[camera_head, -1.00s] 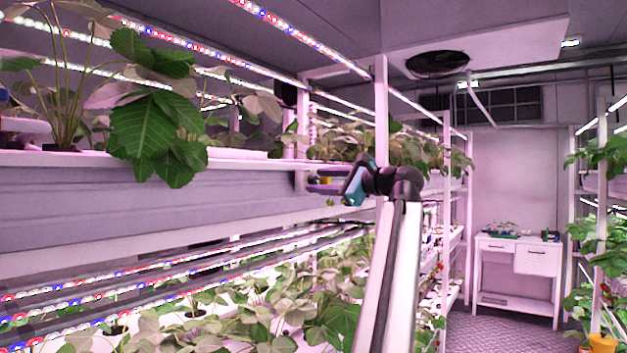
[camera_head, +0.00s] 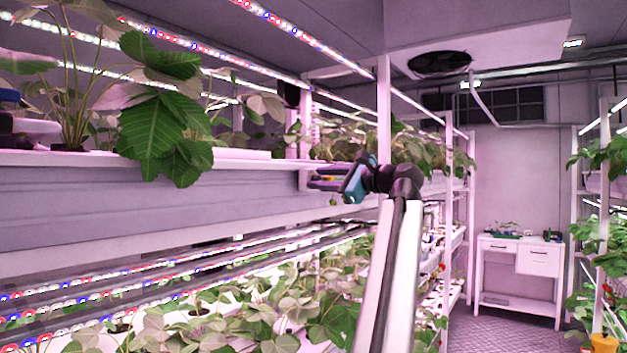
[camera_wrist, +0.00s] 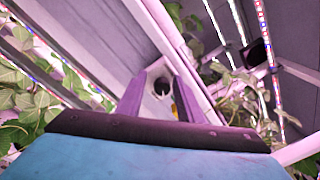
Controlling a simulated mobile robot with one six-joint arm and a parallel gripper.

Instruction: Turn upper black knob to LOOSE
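My gripper (camera_head: 316,183) is at the end of the raised arm, pointing left close to the upper shelf edge of the left rack. In the wrist view its two purple-grey fingers (camera_wrist: 157,92) stand apart with a gap between them. A small dark round thing with a pale surround (camera_wrist: 161,86) shows beyond the fingertips, in line with the gap. It may be a black knob, but I cannot read any marking or tell whether it touches the fingers. In the head view no knob is clear enough to identify.
The left rack's upper shelf (camera_head: 120,205) runs along my left, with a large leafy plant (camera_head: 165,120) overhanging. A white post (camera_head: 384,110) stands behind the gripper. A dark box (camera_wrist: 258,52) shows at upper right in the wrist view. Aisle floor (camera_head: 495,330) is clear ahead.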

